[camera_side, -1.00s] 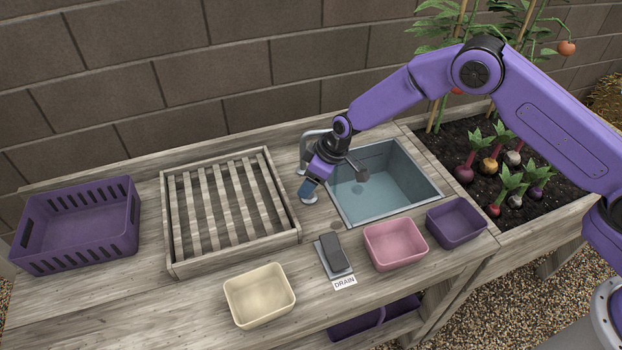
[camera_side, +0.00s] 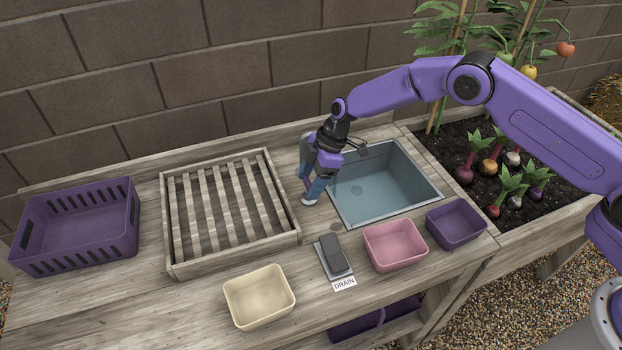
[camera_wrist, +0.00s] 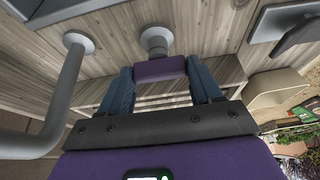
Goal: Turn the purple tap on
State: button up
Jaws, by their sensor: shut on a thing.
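The purple tap handle (camera_wrist: 160,69) sits between my two blue fingers in the wrist view, on a short grey post (camera_wrist: 154,40) that rises from the wooden worktop. My gripper (camera_side: 309,187) is shut on this handle, with a finger on each side. In the side view it points down at the left edge of the sink, above the round grey tap base (camera_side: 309,201). The handle is mostly hidden there by the fingers. The grey spout pipe (camera_wrist: 62,95) stands apart from the handle at the left of the wrist view.
The sink basin (camera_side: 425,197) is right of my gripper and a slatted wooden rack (camera_side: 168,215) is left. The drain pedal (camera_side: 333,253), pink bin (camera_side: 396,262), small purple bin (camera_side: 457,238) and cream bin (camera_side: 259,318) stand in front. A purple crate (camera_side: 120,252) is far left.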

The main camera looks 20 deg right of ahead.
dwell(0.6)
jog(key=o, duration=1.1)
jog(key=shift+c, duration=0.2)
jog(key=shift+r, duration=0.1)
jog(key=v, duration=1.7)
jog(key=shift+r, duration=0.15)
